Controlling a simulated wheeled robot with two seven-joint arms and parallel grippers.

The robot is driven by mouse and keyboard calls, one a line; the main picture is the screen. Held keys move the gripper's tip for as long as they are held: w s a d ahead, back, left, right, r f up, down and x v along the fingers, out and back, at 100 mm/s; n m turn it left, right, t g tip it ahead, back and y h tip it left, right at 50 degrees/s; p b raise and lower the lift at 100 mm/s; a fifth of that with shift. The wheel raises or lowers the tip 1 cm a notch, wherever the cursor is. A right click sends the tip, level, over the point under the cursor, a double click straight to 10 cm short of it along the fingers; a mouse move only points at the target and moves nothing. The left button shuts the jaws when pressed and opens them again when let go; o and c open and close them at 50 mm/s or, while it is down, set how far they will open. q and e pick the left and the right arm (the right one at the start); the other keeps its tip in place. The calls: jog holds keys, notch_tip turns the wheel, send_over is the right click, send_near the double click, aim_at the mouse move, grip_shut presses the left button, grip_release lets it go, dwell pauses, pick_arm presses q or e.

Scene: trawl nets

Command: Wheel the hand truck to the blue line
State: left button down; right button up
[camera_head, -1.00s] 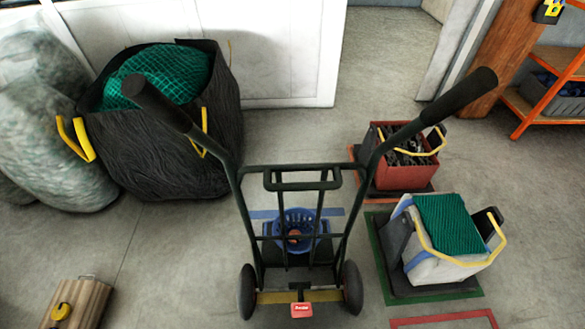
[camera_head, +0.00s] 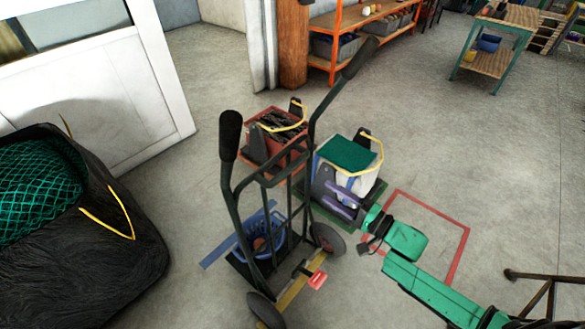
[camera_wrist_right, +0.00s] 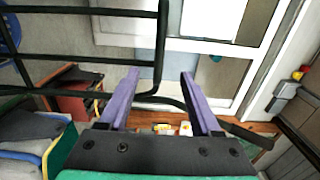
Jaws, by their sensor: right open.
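The black hand truck (camera_head: 233,187) stands upright on two wheels, its two handles rising toward me. A blue basket (camera_head: 279,243) sits low at its frame, partly hidden by the bars. The blue line (camera_head: 219,254) is on the floor at the truck's far side, partly covered by the basket and frame. My right gripper (camera_head: 326,194), with purple fingers, is open to the right of the truck's frame. In the right wrist view the open fingers (camera_wrist_right: 160,75) point at a dark bar of the frame, with nothing clearly held. My left gripper is out of view.
A red floor outline (camera_head: 456,255) lies to the right. A large black bag (camera_head: 120,270) is at left. Orange shelves (camera_head: 340,20) stand at the back.

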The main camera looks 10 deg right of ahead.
jog(key=b, duration=0.5)
send_near(289, 170)
jog(key=w+f, duration=0.2)
jog(key=x, duration=0.3)
jog(key=b+x, duration=0.1)
jog(key=x, duration=0.2)
jog(key=r+x, duration=0.1)
jog(key=x, duration=0.2)
jog(key=shift+w+a, duration=0.2)
jog(key=shift+a, duration=0.1)
jog(key=shift+c, duration=0.3)
grip_shut()
jog(key=shift+s+f, duration=0.1)
jog(key=shift+f, duration=0.1)
